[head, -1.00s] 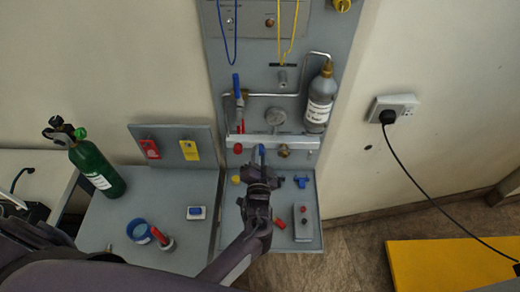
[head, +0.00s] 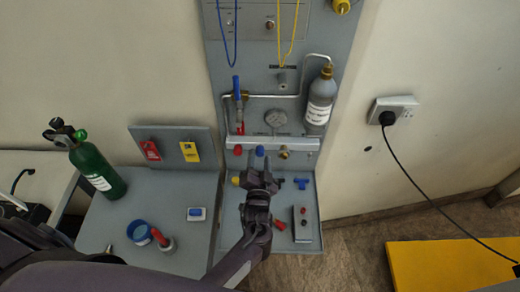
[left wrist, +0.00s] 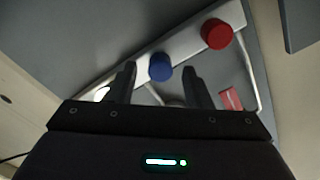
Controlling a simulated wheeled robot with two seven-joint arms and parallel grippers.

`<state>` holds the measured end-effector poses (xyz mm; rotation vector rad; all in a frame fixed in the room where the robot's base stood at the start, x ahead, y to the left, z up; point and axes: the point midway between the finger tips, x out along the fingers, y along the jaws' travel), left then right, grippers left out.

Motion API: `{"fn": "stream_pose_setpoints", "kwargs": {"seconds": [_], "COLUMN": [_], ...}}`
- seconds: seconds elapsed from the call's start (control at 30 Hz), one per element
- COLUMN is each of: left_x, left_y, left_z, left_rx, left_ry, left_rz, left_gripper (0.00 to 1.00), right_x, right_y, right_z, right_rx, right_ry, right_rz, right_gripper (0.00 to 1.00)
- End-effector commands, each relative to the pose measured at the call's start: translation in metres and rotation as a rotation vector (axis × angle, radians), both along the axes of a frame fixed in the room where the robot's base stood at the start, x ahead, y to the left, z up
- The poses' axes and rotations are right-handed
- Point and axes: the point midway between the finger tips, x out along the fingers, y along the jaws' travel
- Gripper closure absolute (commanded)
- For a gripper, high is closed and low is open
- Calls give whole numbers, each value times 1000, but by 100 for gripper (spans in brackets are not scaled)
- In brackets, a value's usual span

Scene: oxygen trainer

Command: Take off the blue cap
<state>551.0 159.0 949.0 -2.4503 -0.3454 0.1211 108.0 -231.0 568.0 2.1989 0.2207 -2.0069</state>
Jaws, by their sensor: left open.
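The blue cap (head: 261,151) sits on the pale horizontal manifold bar (head: 290,143) of the upright panel, between a red cap (head: 238,149) and a brass fitting (head: 284,153). My left gripper (head: 259,158) is open, just below and in front of the blue cap. In the left wrist view, the blue cap (left wrist: 160,67) shows in the gap between the two open fingers (left wrist: 160,77), near their tips. I cannot tell whether a finger touches it. The red cap (left wrist: 217,33) is to its upper right there. My right gripper is not in view.
A gauge (head: 275,118) and a grey bottle (head: 320,98) are on the panel above. The shelf below holds a blue fitting (head: 302,183), a red piece (head: 279,224) and a grey box (head: 302,226). A green cylinder (head: 97,170) stands at left.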

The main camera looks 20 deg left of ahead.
Motion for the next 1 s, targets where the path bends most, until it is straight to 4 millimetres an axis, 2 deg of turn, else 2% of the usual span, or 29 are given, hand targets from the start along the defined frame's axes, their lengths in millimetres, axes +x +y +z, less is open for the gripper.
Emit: {"fn": "stream_pose_setpoints", "kwargs": {"seconds": [0.17, 0.4, 0.7, 0.9, 1.0], "left_x": [-11, -11, -11, -10, -11], "left_y": [-3, -4, -3, -3, -3], "left_z": [2, 2, 1, 3, 1], "left_rx": [10, 274, 308, 544, 582], "left_ry": [4, 78, 89, 156, 167], "left_rz": [-1, -2, 0, -2, -2], "left_gripper": [55, 55, 55, 55, 55], "right_x": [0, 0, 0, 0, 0], "right_y": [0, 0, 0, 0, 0], "right_z": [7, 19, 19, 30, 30], "right_rx": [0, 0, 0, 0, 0], "right_ry": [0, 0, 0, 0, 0], "right_rz": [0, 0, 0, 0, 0], "right_gripper": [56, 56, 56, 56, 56]}}
